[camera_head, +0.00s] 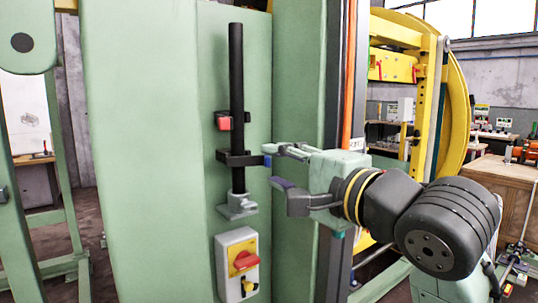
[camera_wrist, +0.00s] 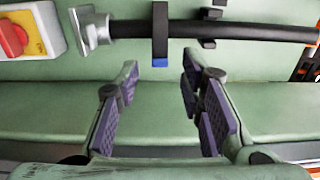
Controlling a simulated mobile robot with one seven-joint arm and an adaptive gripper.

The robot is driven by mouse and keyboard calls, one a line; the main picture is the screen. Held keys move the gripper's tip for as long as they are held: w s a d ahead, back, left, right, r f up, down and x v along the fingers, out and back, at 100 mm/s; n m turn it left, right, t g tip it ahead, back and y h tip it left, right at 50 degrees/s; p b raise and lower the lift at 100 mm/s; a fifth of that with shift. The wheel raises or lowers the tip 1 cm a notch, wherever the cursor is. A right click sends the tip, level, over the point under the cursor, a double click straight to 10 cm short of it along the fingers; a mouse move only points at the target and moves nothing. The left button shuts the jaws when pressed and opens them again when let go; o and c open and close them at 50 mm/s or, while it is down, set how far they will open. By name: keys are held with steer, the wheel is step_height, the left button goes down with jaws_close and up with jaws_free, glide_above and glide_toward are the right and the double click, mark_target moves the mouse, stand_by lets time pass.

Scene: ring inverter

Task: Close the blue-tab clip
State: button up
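The blue-tab clip (camera_head: 238,158) is a dark bracket on a vertical black pole (camera_head: 236,85), sticking out to the right towards my gripper, with its blue tab at that end. In the wrist view the clip (camera_wrist: 160,30) lies across the pole, its blue tab (camera_wrist: 160,62) facing my fingers. I cannot tell how far open the clip is. My gripper (camera_head: 270,164) is open and empty, its fingertips close to the tab. In the wrist view the purple-padded fingers (camera_wrist: 160,70) stand either side of the tab, with a gap on both sides.
A red-tab clip (camera_head: 224,122) sits higher on the pole. A grey foot bracket (camera_head: 237,206) holds the pole's lower end, above a yellow switch box with a red knob (camera_head: 244,262). A green column (camera_head: 298,90) rises just behind my fingers, with an orange cable (camera_head: 349,75) beyond.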

mark_target(269, 162)
steer(key=shift+p+x, duration=0.4)
steer(key=shift+x, duration=1.8)
jaws_close()
